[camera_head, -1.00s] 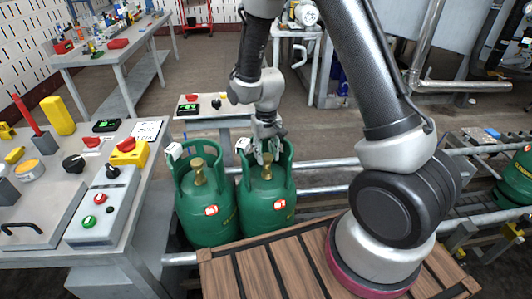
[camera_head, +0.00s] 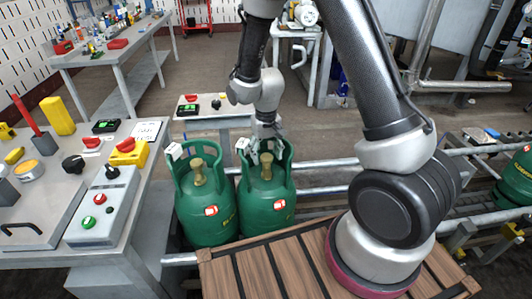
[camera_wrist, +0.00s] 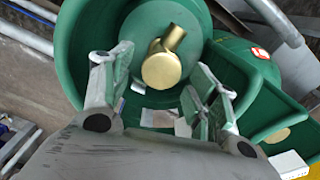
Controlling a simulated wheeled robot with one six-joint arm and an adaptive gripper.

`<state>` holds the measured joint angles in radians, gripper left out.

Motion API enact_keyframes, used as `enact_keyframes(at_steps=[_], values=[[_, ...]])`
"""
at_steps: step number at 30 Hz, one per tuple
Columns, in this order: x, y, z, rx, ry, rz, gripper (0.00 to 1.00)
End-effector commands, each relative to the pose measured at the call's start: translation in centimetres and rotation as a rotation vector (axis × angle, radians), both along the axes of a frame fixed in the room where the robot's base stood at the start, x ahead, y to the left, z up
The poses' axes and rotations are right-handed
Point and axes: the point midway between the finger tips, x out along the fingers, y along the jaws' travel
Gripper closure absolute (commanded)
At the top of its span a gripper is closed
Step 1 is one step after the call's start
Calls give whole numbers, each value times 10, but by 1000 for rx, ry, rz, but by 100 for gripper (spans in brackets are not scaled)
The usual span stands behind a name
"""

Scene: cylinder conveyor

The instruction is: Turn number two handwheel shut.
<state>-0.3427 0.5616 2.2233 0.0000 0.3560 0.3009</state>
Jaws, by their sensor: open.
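Two green gas cylinders stand side by side, the left cylinder (camera_head: 207,220) and the right cylinder (camera_head: 268,215). Each has a brass valve inside its collar: the left valve (camera_head: 198,171) and the right valve (camera_head: 266,167). The right valve also shows in the wrist view (camera_wrist: 162,68), with a round brass face and a stub. No number on either handwheel is legible. My gripper (camera_head: 263,150) is at the right cylinder's collar, behind and above its valve. In the wrist view my gripper (camera_wrist: 163,85) has its fingers spread, with the valve beyond the gap and nothing held.
A control table (camera_head: 148,185) with buttons stands at the left. A small table (camera_head: 215,126) stands behind the cylinders. Roller rails (camera_head: 330,163) run to the right, where another green cylinder (camera_head: 516,180) stands. A slatted wooden deck (camera_head: 235,275) is in front.

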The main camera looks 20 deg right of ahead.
Motion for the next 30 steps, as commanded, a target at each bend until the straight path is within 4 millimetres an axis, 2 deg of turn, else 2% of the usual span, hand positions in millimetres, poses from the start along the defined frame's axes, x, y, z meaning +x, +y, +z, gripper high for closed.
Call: enact_keyframes(at_steps=[4,8,15,21,24,30], values=[[0,0,2,0,0,0,41],[1,0,17,1,-3,0,41],[1,0,70,2,-6,0,41],[1,0,106,1,-2,0,41],[0,0,115,0,-1,0,41],[0,0,120,0,0,0,41]])
